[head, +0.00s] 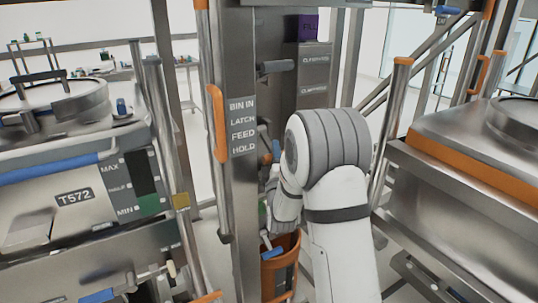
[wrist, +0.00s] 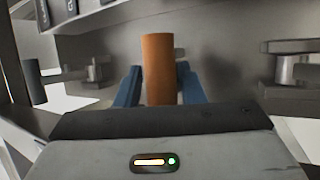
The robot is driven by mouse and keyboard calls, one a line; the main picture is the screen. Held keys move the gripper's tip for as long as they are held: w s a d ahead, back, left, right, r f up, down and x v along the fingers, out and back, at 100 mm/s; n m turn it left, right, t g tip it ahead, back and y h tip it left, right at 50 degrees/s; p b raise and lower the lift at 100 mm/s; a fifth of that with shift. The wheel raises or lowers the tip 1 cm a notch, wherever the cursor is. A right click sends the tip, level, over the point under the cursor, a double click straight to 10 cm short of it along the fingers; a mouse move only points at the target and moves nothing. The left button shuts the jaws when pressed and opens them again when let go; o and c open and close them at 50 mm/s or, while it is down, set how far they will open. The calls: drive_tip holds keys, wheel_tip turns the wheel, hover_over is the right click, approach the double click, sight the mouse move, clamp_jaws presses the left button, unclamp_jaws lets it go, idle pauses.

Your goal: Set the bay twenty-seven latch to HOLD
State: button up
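The latch panel (head: 243,125) on a steel post reads BIN IN, LATCH, FEED and HOLD. In the wrist view an orange grip (wrist: 158,70) stands upright between the two blue fingers of my gripper (wrist: 160,85), which close in on both sides of it. In the head view the orange grip (head: 276,150) shows just right of the panel, with a blue finger beside it. My arm hides most of my gripper there. I cannot tell which label the latch points to.
A long orange handle (head: 217,123) is on the post's left side. A dark lever (head: 276,66) sticks out above. An orange bucket (head: 281,262) stands below.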

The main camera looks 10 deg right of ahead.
clamp_jaws()
